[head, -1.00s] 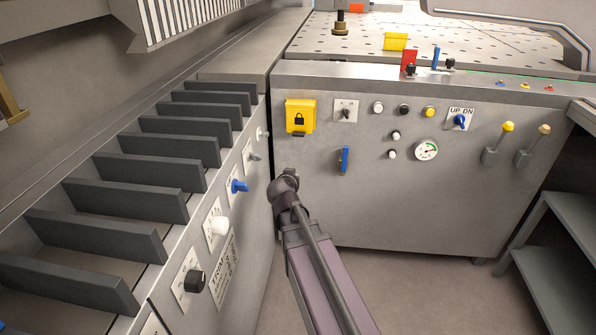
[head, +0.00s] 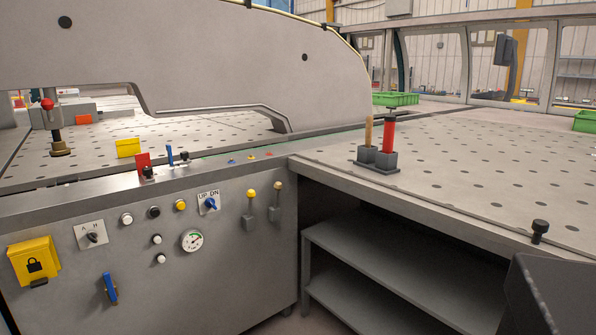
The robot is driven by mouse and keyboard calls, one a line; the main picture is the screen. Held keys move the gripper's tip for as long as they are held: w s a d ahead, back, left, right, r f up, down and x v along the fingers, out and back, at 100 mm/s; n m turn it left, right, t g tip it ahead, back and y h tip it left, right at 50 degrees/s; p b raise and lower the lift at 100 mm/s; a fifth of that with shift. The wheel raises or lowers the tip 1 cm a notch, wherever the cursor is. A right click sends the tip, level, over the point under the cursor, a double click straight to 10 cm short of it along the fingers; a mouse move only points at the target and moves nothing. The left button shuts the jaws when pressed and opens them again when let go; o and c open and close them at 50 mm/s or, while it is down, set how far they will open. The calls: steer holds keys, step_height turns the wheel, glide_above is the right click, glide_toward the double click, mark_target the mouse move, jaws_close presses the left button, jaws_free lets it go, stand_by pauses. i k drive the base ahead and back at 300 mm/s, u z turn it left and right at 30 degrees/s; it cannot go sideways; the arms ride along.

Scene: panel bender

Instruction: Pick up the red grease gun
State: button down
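A red cylinder with a black top, which looks like the red grease gun (head: 388,135), stands upright in a dark grey two-cup holder (head: 378,166). The holder sits on the perforated table at the right, near its inner corner. Its lower end is hidden in the cup. A wooden handle (head: 368,131) stands in the other cup, just left of it. My gripper is not in view.
The perforated table (head: 470,150) is mostly clear around the holder. A black knob (head: 540,230) stands near its front edge. Grey shelves (head: 385,270) lie below. The control panel (head: 150,220) fills the left front. A dark grey block (head: 555,295) cuts into the lower right corner.

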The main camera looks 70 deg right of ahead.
mark_target(390, 119)
steer(key=u, duration=0.05)
steer(key=k, duration=0.15)
steer(key=z, duration=2.9)
steer(key=i, duration=0.6)
steer(key=z, duration=0.05)
